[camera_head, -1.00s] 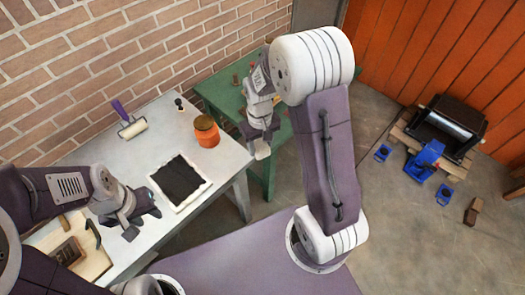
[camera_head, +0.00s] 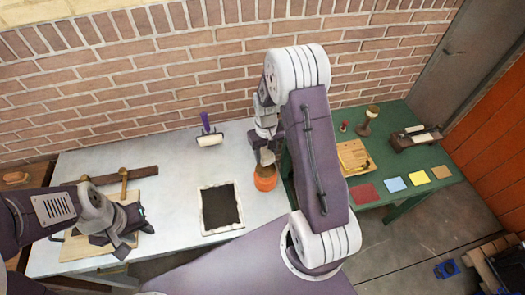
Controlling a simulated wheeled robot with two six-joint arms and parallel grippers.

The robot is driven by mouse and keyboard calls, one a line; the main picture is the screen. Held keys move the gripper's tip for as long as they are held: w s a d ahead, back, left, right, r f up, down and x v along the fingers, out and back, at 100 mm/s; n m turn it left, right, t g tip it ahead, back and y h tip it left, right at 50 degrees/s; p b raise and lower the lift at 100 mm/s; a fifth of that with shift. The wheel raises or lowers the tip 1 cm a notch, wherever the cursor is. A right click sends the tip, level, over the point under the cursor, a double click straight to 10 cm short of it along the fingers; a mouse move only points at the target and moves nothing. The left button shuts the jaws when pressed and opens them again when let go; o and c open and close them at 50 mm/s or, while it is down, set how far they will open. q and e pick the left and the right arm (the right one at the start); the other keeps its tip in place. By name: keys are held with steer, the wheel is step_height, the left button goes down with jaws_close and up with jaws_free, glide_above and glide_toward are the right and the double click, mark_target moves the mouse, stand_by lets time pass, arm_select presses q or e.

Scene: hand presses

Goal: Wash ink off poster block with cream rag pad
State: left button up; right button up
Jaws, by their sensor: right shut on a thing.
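My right gripper (camera_head: 265,148) hangs over the orange jar (camera_head: 265,181) at the right edge of the pale table (camera_head: 160,160). It is shut on a small pale pad (camera_head: 267,158), which looks like the cream rag pad. The pad appears just above or in front of the jar; the gap cannot be told. My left gripper (camera_head: 137,232) is open and empty above the wooden board (camera_head: 80,246) at the left of that table. My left arm hides much of the board, and I cannot clearly make out the poster block there.
A black ink slab (camera_head: 220,206) in a white frame and a purple-handled roller (camera_head: 209,136) lie on the pale table. A green table (camera_head: 408,170) at right holds a wooden block (camera_head: 353,155), coloured cards (camera_head: 394,184), a goblet (camera_head: 368,119) and a small press (camera_head: 415,138).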

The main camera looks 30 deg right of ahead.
mark_target(266, 169)
steer(key=shift+d+f+b, duration=0.1)
steer(key=shift+f+b, duration=2.6)
steer(key=shift+f, duration=0.4)
steer(key=shift+f+b, duration=0.35)
steer(key=shift+f, duration=0.15)
step_height(266, 169, up, 7)
steer(key=p, duration=0.6)
steer(key=shift+r, duration=0.1)
